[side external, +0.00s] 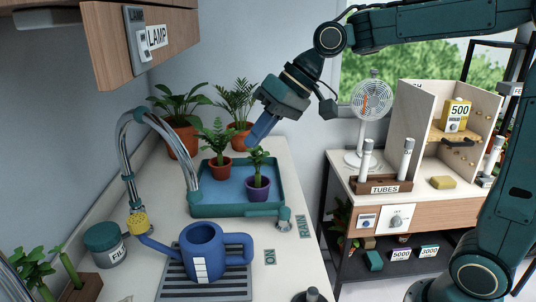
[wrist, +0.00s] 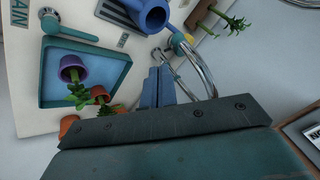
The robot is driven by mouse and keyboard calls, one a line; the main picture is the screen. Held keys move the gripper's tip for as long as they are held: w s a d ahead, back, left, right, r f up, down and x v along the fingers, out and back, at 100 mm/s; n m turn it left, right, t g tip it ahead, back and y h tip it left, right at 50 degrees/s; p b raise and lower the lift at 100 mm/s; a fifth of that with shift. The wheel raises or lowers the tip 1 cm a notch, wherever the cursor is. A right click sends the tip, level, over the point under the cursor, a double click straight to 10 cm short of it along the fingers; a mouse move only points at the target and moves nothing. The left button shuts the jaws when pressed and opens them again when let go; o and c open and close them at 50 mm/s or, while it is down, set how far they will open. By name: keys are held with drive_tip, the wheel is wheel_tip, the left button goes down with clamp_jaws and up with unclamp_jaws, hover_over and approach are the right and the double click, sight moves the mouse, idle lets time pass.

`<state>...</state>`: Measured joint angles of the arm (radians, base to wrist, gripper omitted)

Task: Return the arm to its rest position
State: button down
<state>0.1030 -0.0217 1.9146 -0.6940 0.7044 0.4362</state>
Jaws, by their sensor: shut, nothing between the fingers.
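My gripper (side external: 254,138) hangs in the air above the back right of the teal tray (side external: 222,211), its blue fingers pointing down and left. The fingers are together with nothing between them, as the wrist view also shows (wrist: 158,72). In the tray stand a small palm in a purple pot (side external: 257,192) and one in a terracotta pot (side external: 219,170). Both are upright and apart from my gripper. The wrist view shows the purple pot (wrist: 73,68) and the terracotta pot (wrist: 98,92) left of the fingers.
Larger potted palms (side external: 183,142) stand behind the tray. A curved metal tap (side external: 187,165) arches at its left. A blue watering can (side external: 204,254) sits on a grate in front. A cabinet (side external: 145,50) overhangs at upper left. A fan (side external: 371,103) and tube rack (side external: 381,185) stand right.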

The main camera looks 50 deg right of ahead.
drive_tip(key=shift+s+d+r, duration=0.1)
drive_tip(key=shift+s+r, duration=0.05)
drive_tip(key=shift+r, duration=0.15)
drive_tip(key=s+d+f+h, duration=0.2)
drive_tip(key=s+d+f, duration=0.1)
drive_tip(key=s, duration=0.7)
drive_tip(key=s+d+f+h, duration=0.3)
drive_tip(key=s+d, duration=0.3)
drive_tip(key=s, duration=0.5)
drive_tip(key=shift+s+d+m+t, duration=0.2)
drive_tip(key=shift+s+m+t, duration=0.1)
drive_tip(key=shift+m, duration=0.1)
drive_tip(key=shift+w+f, duration=0.1)
